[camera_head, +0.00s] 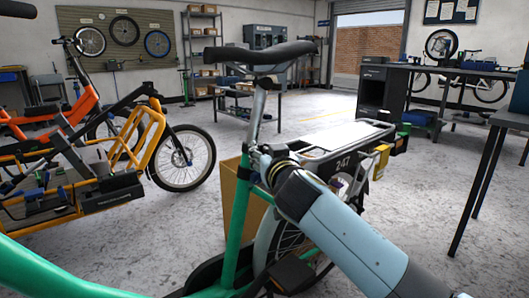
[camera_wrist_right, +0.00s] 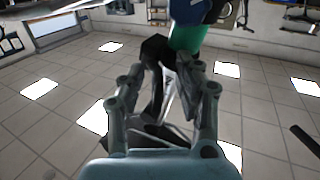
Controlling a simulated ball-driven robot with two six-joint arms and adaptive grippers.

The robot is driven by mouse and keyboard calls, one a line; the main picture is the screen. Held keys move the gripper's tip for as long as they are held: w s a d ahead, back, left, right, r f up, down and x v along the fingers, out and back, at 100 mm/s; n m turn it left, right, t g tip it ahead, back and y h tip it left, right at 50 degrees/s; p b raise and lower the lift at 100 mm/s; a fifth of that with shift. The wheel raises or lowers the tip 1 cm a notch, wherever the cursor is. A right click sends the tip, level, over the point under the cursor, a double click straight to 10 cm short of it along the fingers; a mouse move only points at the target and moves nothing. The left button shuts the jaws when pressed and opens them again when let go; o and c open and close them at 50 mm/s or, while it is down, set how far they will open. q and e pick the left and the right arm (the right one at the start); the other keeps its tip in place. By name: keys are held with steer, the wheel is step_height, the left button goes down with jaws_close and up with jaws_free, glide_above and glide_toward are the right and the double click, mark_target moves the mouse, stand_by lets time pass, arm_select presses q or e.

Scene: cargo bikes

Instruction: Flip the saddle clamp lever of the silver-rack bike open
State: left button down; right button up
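The silver-rack bike has a green frame (camera_head: 236,225), a black saddle (camera_head: 262,53) on a silver seatpost (camera_head: 258,115), and a silver rear rack (camera_head: 345,138) with a 247 plate. My right gripper (camera_head: 262,160) is at the seat tube top, just below the seatpost and beside the clamp area. In the right wrist view, its fingers (camera_wrist_right: 171,62) are parted with a narrow gap, near the green tube (camera_wrist_right: 187,40). The clamp lever cannot be made out clearly; the gripper hides much of that area. Contact is unclear. My left gripper is out of view.
An orange-yellow cargo bike (camera_head: 145,135) stands to the left. A cardboard box (camera_head: 240,192) is behind the green frame. A dark workbench (camera_head: 450,70) stands at the right, and another bench (camera_head: 250,100) behind. The grey floor between is mostly clear.

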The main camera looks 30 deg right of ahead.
steer(key=v, duration=1.1)
steer(key=shift+s+a, duration=0.2)
steer(key=shift+s, duration=0.1)
